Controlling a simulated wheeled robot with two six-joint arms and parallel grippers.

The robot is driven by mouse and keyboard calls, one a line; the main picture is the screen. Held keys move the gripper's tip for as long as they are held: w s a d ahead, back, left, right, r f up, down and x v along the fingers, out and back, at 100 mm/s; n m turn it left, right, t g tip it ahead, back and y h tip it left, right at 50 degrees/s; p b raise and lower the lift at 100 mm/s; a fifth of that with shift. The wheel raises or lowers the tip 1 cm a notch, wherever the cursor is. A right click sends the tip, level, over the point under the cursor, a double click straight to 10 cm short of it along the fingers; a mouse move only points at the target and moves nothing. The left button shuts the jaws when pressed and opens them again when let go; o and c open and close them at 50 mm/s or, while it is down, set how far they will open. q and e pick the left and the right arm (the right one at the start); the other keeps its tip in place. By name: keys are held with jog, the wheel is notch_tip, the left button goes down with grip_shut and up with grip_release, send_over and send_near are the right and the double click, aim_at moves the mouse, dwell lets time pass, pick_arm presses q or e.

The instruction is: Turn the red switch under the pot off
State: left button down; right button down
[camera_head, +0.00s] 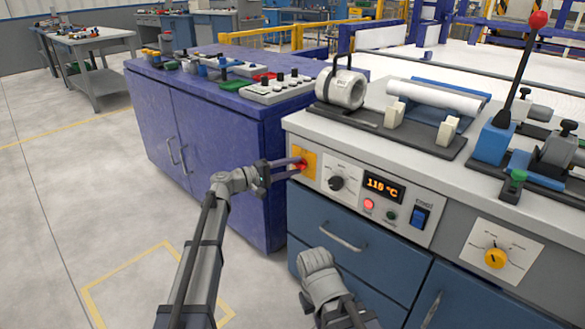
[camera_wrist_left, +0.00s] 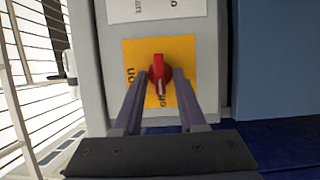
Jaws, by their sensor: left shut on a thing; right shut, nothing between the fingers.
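The red switch (camera_head: 301,164) sits on a yellow plate (camera_head: 310,160) at the left end of the grey control panel front. My left gripper (camera_head: 296,168) reaches it from the left. In the left wrist view the red switch (camera_wrist_left: 159,70) stands between the two fingertips (camera_wrist_left: 159,76), its pale-marked end pointing down. The fingers are shut on it. The yellow plate (camera_wrist_left: 135,56) bears dark lettering at its left and bottom, partly hidden. A white round pot-like vessel (camera_head: 341,88) stands on the counter above. My right gripper (camera_head: 318,275) is low in the head view, below the panel, empty; its fingertips are unclear.
Beside the switch are a black dial (camera_head: 336,183), an orange 115 °C display (camera_head: 383,190) and a blue rocker switch (camera_head: 420,217). A purple cabinet (camera_head: 225,150) stands at the left. Open floor (camera_head: 80,200) lies in the left foreground.

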pick_arm(q)
jog(key=c, duration=0.9)
grip_release()
jog(key=shift+o, duration=0.2)
jog(key=v, duration=0.7)
jog(key=shift+s+a, duration=0.2)
jog(key=shift+a, duration=0.15)
jog(key=shift+d+f, duration=0.1)
